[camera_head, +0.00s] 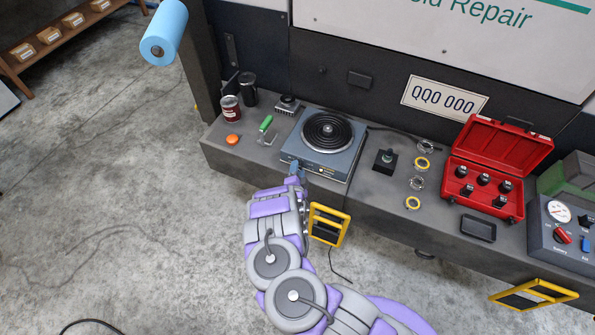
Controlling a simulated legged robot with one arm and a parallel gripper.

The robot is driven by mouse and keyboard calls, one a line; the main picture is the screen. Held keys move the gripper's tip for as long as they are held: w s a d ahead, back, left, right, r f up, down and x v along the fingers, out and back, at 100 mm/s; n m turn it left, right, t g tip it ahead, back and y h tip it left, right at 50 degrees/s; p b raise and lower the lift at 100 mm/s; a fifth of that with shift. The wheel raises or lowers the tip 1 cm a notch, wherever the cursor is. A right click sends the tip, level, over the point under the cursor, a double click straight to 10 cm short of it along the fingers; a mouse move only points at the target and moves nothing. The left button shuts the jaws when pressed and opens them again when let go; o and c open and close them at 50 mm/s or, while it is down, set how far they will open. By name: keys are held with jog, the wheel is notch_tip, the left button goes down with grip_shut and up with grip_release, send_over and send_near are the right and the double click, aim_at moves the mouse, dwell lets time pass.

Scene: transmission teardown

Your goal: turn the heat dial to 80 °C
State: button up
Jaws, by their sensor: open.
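A blue hot plate (345,162) with a black coil on top stands on the dark grey bench. Its front face carries small controls, too small to read here. My gripper (296,167) is at the left part of that front face, very close to it. It is open. I cannot tell whether the fingers are around the heat dial or touching it. The dial and its marks are hidden behind my gripper or too small to make out.
Left of the hot plate are a green-handled tool (266,123), an orange puck (232,139), a red can (231,108) and a dark cup (248,88). Right are a black block (385,161), several rings and an open red case (480,170). A yellow-framed item (328,224) is at the bench front.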

jog(key=c, duration=0.8)
jog(key=shift+o, duration=0.2)
